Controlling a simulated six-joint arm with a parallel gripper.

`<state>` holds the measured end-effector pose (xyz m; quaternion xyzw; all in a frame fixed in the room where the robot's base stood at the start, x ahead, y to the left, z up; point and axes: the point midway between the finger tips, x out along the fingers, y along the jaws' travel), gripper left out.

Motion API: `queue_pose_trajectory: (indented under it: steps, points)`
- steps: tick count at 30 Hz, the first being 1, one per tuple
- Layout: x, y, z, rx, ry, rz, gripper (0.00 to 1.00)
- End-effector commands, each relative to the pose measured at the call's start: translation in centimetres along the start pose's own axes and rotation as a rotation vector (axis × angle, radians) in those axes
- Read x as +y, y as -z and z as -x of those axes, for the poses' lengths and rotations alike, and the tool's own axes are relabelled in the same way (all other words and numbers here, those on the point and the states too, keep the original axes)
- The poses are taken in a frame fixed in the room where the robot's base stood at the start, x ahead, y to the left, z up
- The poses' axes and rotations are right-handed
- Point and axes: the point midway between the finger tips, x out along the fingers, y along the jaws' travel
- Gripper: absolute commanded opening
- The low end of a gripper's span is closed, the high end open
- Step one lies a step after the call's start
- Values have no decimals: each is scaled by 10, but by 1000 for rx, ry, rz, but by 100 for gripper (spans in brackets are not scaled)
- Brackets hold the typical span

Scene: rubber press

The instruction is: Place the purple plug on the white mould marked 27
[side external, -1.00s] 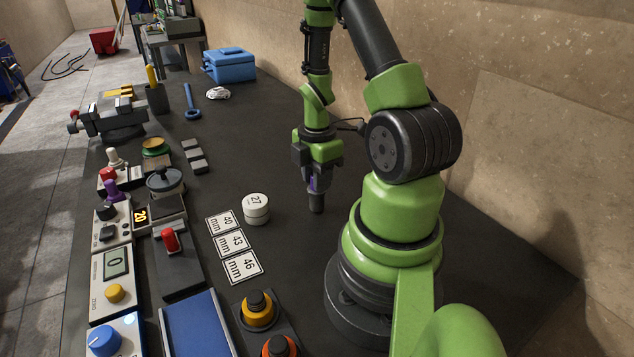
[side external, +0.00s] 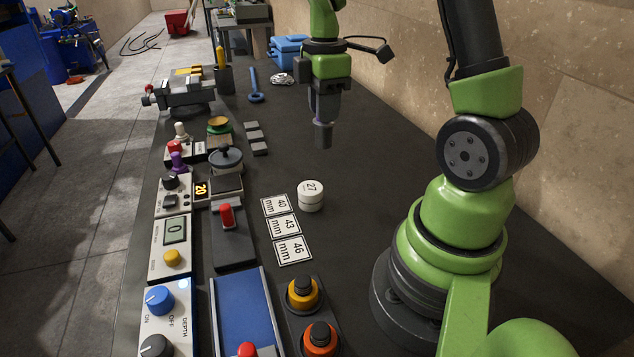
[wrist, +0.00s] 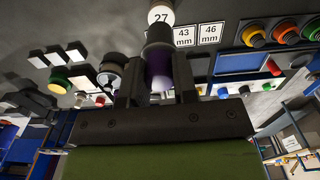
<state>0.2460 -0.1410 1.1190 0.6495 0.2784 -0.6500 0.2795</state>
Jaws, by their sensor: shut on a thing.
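The plug has a purple upper part and a dark grey lower end. My gripper (side external: 320,98) is shut on the purple plug (side external: 323,134), which hangs upright, grey end down, above the dark bench. In the wrist view the purple plug (wrist: 159,70) sits between the fingers of my gripper (wrist: 157,90). The white mould marked 27 (side external: 311,202) is a short round block standing on the bench, nearer the side camera than the plug and apart from it. It also shows in the wrist view (wrist: 160,14), just beyond the plug's end and partly cut off.
White cards marked 40, 43 and 46 mm (side external: 283,226) lie left of the mould. Control boxes and a red-handled unit (side external: 227,217) line the bench's left side. Yellow (side external: 303,293) and orange (side external: 320,339) knobs stand in front. Grey blocks (side external: 256,138) lie behind. The bench around the mould's right is clear.

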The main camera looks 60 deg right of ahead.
Motion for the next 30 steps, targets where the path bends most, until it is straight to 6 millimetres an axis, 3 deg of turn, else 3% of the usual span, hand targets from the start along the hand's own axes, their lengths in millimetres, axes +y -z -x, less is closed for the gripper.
queue_pose_trajectory:
  steps: [3,6,22,30]
  points:
    - [2,21,5,1,0,-14,2]
    - [2,26,-7,-1,6,-24,2]
    - [2,26,-84,-1,5,-26,2]
    - [2,26,-90,1,1,-26,2]
